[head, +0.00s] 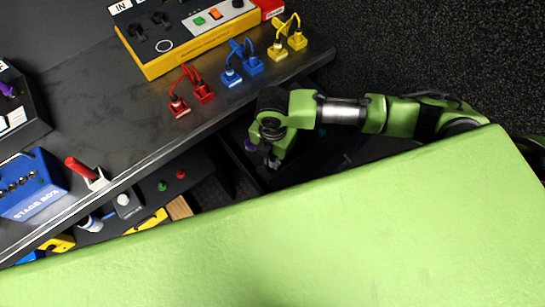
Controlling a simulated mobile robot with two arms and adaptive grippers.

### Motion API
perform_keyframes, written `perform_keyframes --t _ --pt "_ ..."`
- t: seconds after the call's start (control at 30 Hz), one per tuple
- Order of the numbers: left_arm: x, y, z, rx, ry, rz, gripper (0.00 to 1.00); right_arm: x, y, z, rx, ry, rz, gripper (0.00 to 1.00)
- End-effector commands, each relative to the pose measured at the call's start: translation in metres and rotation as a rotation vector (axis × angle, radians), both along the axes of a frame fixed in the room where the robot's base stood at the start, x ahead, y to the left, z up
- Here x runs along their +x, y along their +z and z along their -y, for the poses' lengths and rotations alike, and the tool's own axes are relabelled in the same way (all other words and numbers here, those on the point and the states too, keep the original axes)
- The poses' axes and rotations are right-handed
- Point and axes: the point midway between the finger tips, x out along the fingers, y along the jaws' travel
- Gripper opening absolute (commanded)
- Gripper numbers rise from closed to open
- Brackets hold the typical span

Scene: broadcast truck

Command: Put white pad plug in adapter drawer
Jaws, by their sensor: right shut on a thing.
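My right gripper (270,157) points down just past the desk's front edge, over an open dark drawer (234,160) below the desk top. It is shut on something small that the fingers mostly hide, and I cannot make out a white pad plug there. A small purple piece (250,145) shows right beside the fingers; I cannot tell whether it is held or lies behind them. The drawer's inside is dark and partly hidden by my arm and my green body. My left gripper is not in view.
The dark desk (120,100) carries red plugs (192,92), blue plugs (241,64), yellow plugs (287,38), a yellow-edged panel (185,45), a blue stage box (30,185) and a red-handled tool (85,172). Below the desk edge lie small items, including a red knob (181,174).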

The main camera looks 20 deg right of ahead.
Motion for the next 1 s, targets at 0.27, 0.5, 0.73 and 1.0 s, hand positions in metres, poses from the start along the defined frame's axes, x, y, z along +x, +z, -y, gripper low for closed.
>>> perform_keyframes --t 0.27,0.5,0.73,1.0 --pt "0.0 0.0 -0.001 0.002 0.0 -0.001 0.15 0.0 -0.002 0.0 0.001 0.0 0.001 0.0" --pt "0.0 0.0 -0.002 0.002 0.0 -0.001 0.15 0.0 -0.009 0.0 -0.001 0.0 0.001 0.0" --pt "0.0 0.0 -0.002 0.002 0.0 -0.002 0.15 0.0 -0.011 0.0 0.0 0.001 0.001 0.29" --pt "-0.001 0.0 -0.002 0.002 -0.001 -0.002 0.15 0.0 -0.011 0.0 0.0 0.0 0.001 0.3"
